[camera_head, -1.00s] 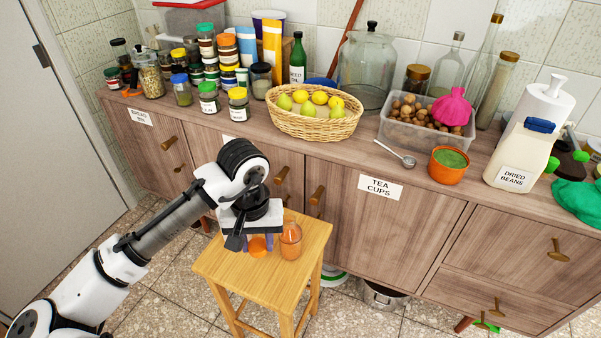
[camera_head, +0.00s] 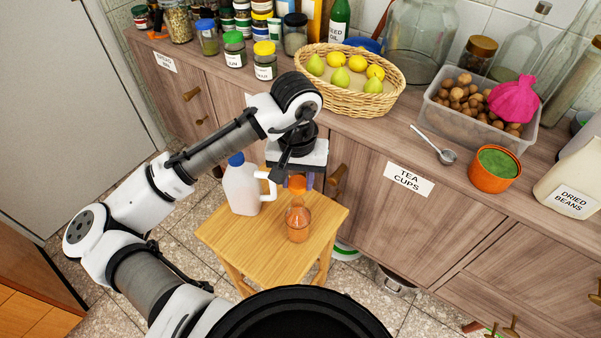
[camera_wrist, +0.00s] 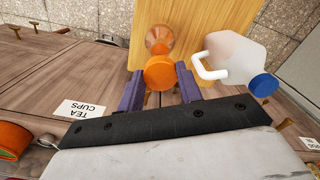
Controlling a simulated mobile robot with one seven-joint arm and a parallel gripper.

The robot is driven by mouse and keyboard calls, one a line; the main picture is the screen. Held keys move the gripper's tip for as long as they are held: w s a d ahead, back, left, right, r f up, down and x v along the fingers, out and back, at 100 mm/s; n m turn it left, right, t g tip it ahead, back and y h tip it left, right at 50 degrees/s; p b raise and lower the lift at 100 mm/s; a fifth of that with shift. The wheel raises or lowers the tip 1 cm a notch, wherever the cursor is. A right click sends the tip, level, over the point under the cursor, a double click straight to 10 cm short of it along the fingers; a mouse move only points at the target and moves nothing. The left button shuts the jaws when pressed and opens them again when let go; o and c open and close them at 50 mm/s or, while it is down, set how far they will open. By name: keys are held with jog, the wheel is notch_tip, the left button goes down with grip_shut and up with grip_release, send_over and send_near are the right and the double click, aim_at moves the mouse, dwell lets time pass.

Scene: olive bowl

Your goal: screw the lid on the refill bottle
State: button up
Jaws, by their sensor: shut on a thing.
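The refill bottle (camera_head: 298,226), clear with orange contents, stands upright on the wooden stool; part of it shows beyond the lid in the wrist view (camera_wrist: 159,38). The round orange lid (camera_head: 297,184) is between the purple fingers of my gripper (camera_head: 298,180). In the wrist view my gripper (camera_wrist: 158,78) is shut on the lid (camera_wrist: 160,73). In the head view the lid appears right above the bottle's neck. I cannot tell whether they touch.
A white jug (camera_head: 243,190) with a blue cap stands on the stool (camera_head: 262,250) left of the bottle, close to my gripper. The cabinet (camera_head: 370,215) is just behind. The stool's front is clear.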

aim_at(298, 184)
jog(key=shift+s, duration=0.1)
notch_tip(298, 184, down, 4)
jog(key=b, duration=0.2)
jog(key=shift+f+b, duration=0.15)
jog(key=shift+b, duration=0.15)
jog(key=shift+f, duration=0.45)
jog(key=shift+f+b, duration=0.3)
jog(key=shift+f, duration=0.5)
dwell(2.3)
jog(key=m, duration=0.4)
jog(key=shift+m+b, duration=0.3)
jog(key=shift+m, duration=0.1)
